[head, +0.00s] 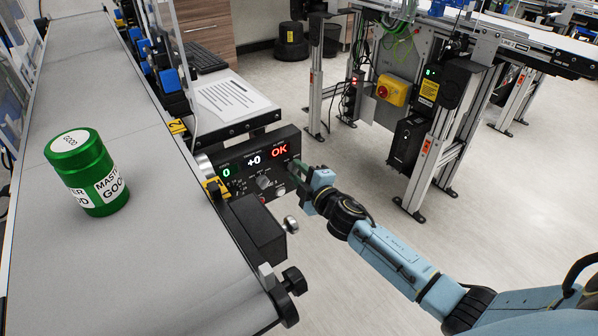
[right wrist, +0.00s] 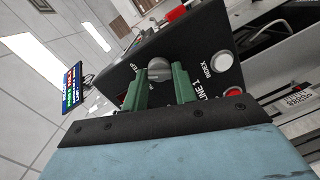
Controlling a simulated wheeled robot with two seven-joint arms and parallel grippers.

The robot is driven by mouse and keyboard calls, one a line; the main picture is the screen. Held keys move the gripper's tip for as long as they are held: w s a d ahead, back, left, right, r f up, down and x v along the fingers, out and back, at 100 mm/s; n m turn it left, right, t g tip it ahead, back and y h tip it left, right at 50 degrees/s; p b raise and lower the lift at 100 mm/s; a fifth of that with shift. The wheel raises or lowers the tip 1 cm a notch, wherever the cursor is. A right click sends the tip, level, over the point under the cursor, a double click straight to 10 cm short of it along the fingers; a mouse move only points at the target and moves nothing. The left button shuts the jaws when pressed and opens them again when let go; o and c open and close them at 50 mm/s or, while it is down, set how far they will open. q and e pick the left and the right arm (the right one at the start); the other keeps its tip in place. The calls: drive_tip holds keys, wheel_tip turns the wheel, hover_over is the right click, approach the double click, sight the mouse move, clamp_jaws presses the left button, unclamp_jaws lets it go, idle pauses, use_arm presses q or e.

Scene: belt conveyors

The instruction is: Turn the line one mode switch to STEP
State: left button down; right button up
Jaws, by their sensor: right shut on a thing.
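The black line one control box (head: 236,188) hangs at the side of the conveyor, with lit readings of 0, +0 and a red OK. My right gripper (head: 298,174) reaches it from the right, at the right end of its face. In the right wrist view, the green fingers of my right gripper (right wrist: 164,78) are shut on a round grey knob (right wrist: 158,66) on the panel marked LINE 1. The fingers hide part of the knob's lettering, so its setting cannot be read. My left gripper is not in view.
A white button (right wrist: 222,62) marked INDEX and a red button (right wrist: 233,91) sit close to the fingers. A green MASTER GOOD canister (head: 82,172) stands on the grey belt (head: 150,240).

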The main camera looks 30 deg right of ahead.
drive_tip(key=shift+r, duration=0.15)
drive_tip(key=o, duration=0.9)
drive_tip(key=shift+o, duration=0.2)
drive_tip(key=shift+s, duration=0.2)
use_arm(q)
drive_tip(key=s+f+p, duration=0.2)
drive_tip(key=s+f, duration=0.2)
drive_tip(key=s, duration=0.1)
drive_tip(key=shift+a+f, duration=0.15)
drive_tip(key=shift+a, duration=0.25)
use_arm(e)
drive_tip(key=s+d+r, duration=0.1)
drive_tip(key=s, duration=1.2)
drive_tip(key=shift+d, duration=0.15)
drive_tip(key=shift+w, duration=0.1)
